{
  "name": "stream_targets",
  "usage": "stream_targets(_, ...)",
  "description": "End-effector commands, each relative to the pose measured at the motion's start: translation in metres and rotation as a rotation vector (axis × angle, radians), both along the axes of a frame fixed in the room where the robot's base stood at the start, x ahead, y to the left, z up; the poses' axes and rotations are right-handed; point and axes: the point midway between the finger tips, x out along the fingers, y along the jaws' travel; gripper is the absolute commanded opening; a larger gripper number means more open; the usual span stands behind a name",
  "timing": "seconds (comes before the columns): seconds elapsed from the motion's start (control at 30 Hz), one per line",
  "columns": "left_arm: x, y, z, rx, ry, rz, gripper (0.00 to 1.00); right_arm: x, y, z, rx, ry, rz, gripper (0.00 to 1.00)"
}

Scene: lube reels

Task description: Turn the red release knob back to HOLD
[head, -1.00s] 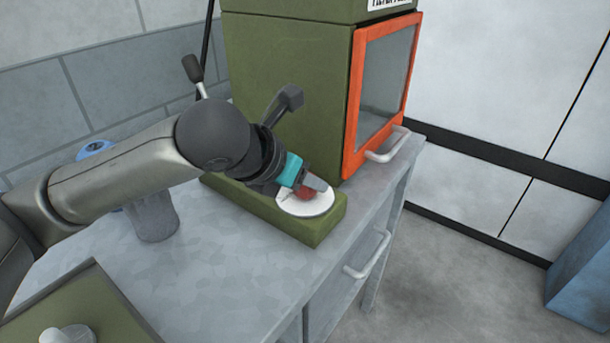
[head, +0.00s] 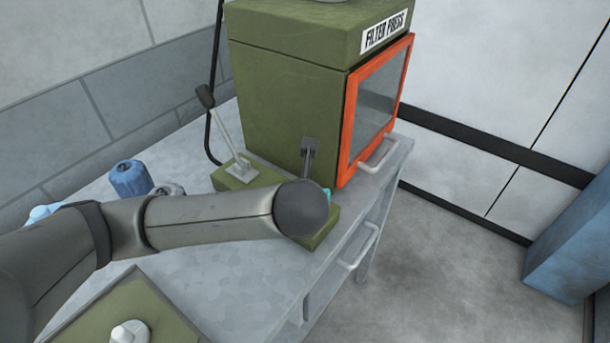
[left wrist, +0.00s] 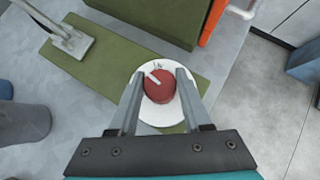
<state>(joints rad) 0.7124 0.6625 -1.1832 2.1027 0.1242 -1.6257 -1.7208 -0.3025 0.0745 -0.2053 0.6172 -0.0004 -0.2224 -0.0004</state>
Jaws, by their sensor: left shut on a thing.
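The red release knob (left wrist: 160,88) sits on a round white dial plate (left wrist: 157,113) in the left wrist view. A pale pointer mark on the knob points to the upper left. The dial's lettering is too small to read. My left gripper (left wrist: 160,74) has a finger on each side of the knob and is shut on it. In the head view my forearm hides the knob, the dial and the fingers. Only a bit of my left gripper's teal part shows there. The right gripper is not in view.
The green base (head: 318,238) carries the dial and a lever (head: 228,133) with a dark grip. Behind stands the green filter press (head: 285,110) with an orange-framed door (head: 347,125). A blue container (head: 131,179) stands at left. A green tray (head: 65,325) lies in front on the grey bench.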

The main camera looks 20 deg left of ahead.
Motion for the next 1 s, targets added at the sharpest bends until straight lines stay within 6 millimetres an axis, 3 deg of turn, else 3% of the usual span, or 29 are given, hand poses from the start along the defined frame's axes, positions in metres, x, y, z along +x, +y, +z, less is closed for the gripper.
stream_targets(0.03, 0.0, -0.001, 0.007, 0.0, 0.004, 0.037, 0.0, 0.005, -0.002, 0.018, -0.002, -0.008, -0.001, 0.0)
stream_targets(0.1, 0.0, -0.001, 0.007, -0.001, 0.003, 0.091, 0.0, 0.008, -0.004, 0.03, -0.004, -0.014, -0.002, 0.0)
stream_targets(0.5, 0.0, -0.001, 0.006, 0.001, 0.002, 0.405, 0.0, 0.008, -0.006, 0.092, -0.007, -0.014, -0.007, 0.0)
stream_targets(0.7, 0.0, -0.001, 0.005, 0.0, 0.002, 0.585, 0.0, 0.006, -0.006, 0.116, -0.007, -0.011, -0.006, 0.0)
stream_targets(1.0, 0.0, 0.0, 0.002, 0.001, 0.0, 0.822, 0.0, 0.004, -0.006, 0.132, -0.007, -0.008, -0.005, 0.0)
